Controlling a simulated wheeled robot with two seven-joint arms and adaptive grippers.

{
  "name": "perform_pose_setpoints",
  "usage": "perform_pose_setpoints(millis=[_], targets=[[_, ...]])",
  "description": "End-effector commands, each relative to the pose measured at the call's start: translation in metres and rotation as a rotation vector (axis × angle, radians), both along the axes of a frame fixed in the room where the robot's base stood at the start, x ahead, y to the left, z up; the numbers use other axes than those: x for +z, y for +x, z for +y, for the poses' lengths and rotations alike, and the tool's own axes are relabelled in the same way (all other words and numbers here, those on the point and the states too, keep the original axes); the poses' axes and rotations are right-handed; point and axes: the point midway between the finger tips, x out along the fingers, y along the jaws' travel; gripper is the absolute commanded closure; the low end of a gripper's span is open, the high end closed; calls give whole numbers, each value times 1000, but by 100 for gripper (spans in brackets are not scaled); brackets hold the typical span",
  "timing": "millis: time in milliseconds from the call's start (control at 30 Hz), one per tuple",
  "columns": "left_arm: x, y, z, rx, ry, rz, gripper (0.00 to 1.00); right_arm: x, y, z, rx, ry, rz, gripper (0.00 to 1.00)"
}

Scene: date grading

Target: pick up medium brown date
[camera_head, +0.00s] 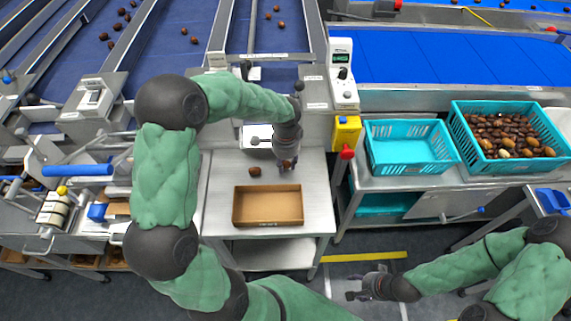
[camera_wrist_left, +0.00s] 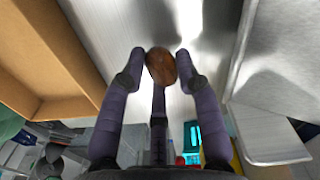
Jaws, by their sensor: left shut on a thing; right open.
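A medium brown date (camera_wrist_left: 161,66) sits between the fingertips of my left gripper (camera_wrist_left: 160,62) in the left wrist view. In the head view my left gripper (camera_head: 287,166) points down over the steel table, and the date is partly hidden by its fingers. Another brown date (camera_head: 255,171) lies on the table to the left of my left gripper. My right gripper (camera_head: 366,287) is open and empty over the floor at the lower right, apart from the dates.
An open cardboard box (camera_head: 268,222) stands on the steel table (camera_head: 221,180) in front of my left gripper. To the right are an empty teal crate (camera_head: 377,171) and a teal crate full of dates (camera_head: 474,166). A yellow box with a red button (camera_head: 346,133) stands at the table's back right.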

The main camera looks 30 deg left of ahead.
Motion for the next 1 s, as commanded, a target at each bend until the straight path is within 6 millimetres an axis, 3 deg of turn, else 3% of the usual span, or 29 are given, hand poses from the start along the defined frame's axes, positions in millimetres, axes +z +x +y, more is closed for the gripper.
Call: perform_pose_setpoints(millis=[133,467,700,1000], targets=[[23,1,0,1,0,-5,78,7,0,0,0,0,0,44],[87,-27,-47,-5,0,-5,78,28,0,0,0,0,0,44],[106,-55,-92,-6,0,-1,78,37,0,0,0,0,0,44],[119,-72,-117,-1,0,0,78,43,0,0,0,0,0,44]])
